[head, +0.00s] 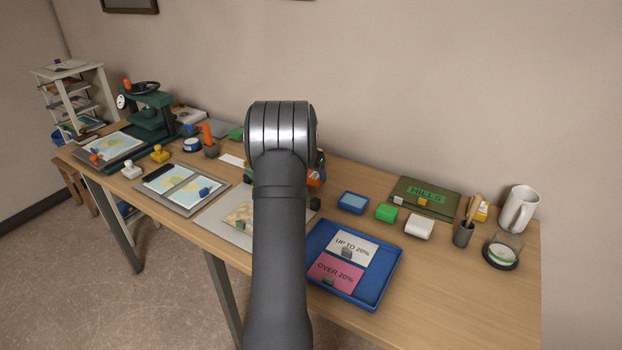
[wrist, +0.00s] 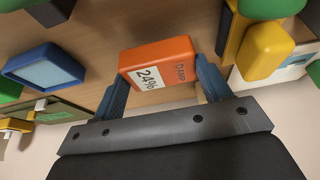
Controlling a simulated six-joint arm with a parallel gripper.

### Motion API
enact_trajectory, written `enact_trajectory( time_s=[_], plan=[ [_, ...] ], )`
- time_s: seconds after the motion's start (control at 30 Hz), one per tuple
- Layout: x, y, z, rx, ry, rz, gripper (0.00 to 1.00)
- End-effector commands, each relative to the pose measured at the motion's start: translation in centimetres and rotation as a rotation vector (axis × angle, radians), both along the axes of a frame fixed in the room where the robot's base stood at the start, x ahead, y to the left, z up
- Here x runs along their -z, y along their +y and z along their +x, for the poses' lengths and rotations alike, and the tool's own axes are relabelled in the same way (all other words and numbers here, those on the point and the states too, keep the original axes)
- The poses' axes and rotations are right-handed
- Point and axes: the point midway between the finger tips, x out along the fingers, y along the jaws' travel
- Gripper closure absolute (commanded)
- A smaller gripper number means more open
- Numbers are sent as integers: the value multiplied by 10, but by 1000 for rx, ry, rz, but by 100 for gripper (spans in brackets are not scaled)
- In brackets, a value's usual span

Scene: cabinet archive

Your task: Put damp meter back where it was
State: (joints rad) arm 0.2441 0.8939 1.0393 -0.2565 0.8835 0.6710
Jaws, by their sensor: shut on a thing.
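The damp meter (wrist: 158,53) is an orange block with a white display reading "24%" and the word "DAMP", seen in the wrist view. My gripper (wrist: 164,84) is shut on it, with one blue-grey finger at each side. In the head view my arm hides most of the gripper, and only a bit of orange shows at its right edge. A blue tray (head: 385,288) lies right of my arm, with a white "UP TO 20%" card (head: 352,247) and a pink "OVER 20%" card (head: 336,272), each with a small grey block on it.
Maps and a press (head: 150,118) stand left. The front right table is clear.

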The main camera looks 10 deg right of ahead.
Motion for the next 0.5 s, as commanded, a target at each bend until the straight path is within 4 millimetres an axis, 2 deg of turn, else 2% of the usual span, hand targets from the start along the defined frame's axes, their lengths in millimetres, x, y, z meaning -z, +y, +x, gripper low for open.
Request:
enact_trajectory(
  time_s=[0.13, 0.5],
  plan=[
    [22, 0, 0, -1, 2, 0, 59],
    [26, 0, 0, 0, 0, 0, 59]
  ],
)
